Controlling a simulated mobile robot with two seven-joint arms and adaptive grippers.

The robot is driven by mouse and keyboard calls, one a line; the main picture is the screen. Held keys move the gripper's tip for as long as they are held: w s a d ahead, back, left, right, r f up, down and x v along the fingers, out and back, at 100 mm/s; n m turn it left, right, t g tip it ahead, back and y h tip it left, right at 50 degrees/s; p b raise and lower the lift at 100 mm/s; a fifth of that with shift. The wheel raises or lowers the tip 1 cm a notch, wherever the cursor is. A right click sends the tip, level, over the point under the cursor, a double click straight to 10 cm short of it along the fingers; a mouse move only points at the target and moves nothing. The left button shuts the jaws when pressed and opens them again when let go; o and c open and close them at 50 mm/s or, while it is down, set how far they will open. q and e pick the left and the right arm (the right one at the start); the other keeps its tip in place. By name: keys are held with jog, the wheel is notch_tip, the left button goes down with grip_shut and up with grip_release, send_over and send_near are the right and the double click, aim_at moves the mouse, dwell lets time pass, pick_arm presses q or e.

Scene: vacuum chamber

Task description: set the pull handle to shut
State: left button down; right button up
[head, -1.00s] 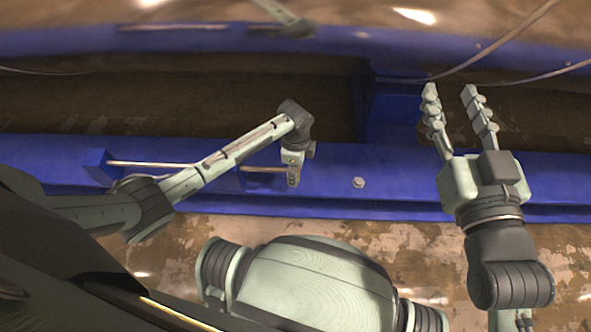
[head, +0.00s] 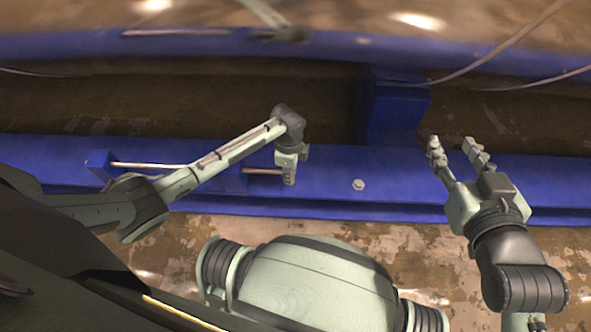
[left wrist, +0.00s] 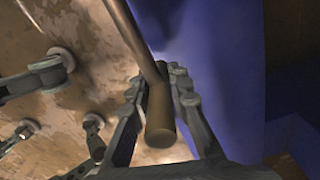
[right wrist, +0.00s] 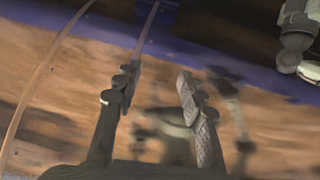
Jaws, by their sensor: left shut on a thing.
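The pull handle is a metal rod (head: 262,171) running along the side of the blue beam, ending at my left gripper. In the left wrist view its thick brown cylindrical grip (left wrist: 160,115) lies between the two fingers of my left gripper (left wrist: 158,85), with the thinner rod leading away up the picture. My left gripper is shut on this grip; it also shows in the head view (head: 289,178), where it mostly hides the grip. My right gripper (head: 452,143) is open and empty, over the beam at right; its spread fingers also show in the right wrist view (right wrist: 155,82).
A long blue beam (head: 400,178) crosses the scene, with a bolt (head: 359,184) on it right of my left gripper. A blue post (head: 398,108) stands behind. A second rod (head: 150,165) lies left, partly behind my left arm. Thin cables (head: 490,52) hang at upper right.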

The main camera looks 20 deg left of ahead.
pick_arm(q)
jog(key=shift+s+a+r+p, duration=0.1)
jog(key=shift+s+a+p, duration=0.1)
jog(key=shift+a+p, duration=0.3)
jog(key=shift+s+a+p, duration=0.15)
jog(key=shift+a+p, duration=0.05)
jog(key=shift+a, duration=0.5)
jog(key=shift+s+a+p, duration=0.25)
jog(key=shift+a+p, duration=0.15)
jog(key=shift+a, duration=0.5)
pick_arm(e)
jog(key=s+d+f+m+g+h, duration=0.1)
jog(key=s+d+f+g+h, duration=0.2)
jog(key=s+d+f+g, duration=0.3)
jog(key=s+d+f, duration=0.1)
jog(key=d+f, duration=0.1)
jog(key=d, duration=0.1)
jog(key=shift+s+f+h, duration=0.25)
jog(key=shift+s+h, duration=0.05)
jog(key=shift+s, duration=0.05)
pick_arm(q)
jog(key=c, duration=1.7)
grip_release()
jog(key=shift+a, duration=0.1)
jog(key=shift+o, duration=1.3)
jog(key=shift+d, duration=0.2)
